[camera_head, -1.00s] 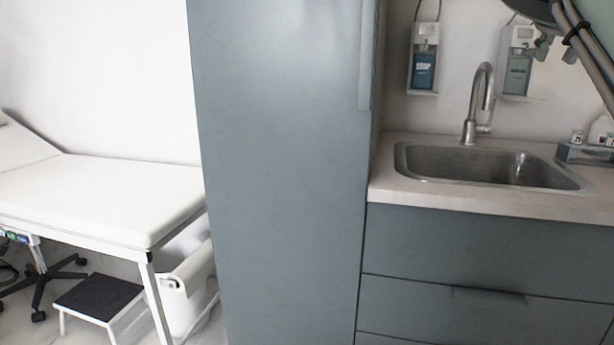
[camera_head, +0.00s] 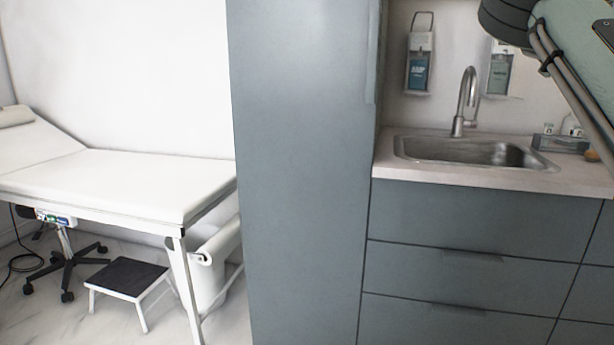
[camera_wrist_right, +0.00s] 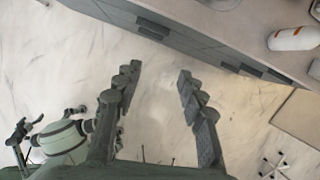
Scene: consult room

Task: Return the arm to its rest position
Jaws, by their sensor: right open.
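My right arm (camera_head: 570,75) comes in at the top right of the head view, raised in front of the counter. Its gripper is outside that view. In the right wrist view my right gripper (camera_wrist_right: 158,75) is open, its two dark fingers spread apart with only floor seen between them. It holds nothing. My left gripper is in neither view.
A counter (camera_head: 400,172) with a sink (camera_head: 470,150) and drawers stands at the right. A tall grey cabinet (camera_head: 300,180) fills the middle. An exam bed (camera_head: 140,180) and a step stool (camera_head: 128,275) are at the left. A white bottle (camera_wrist_right: 293,38) shows in the wrist view.

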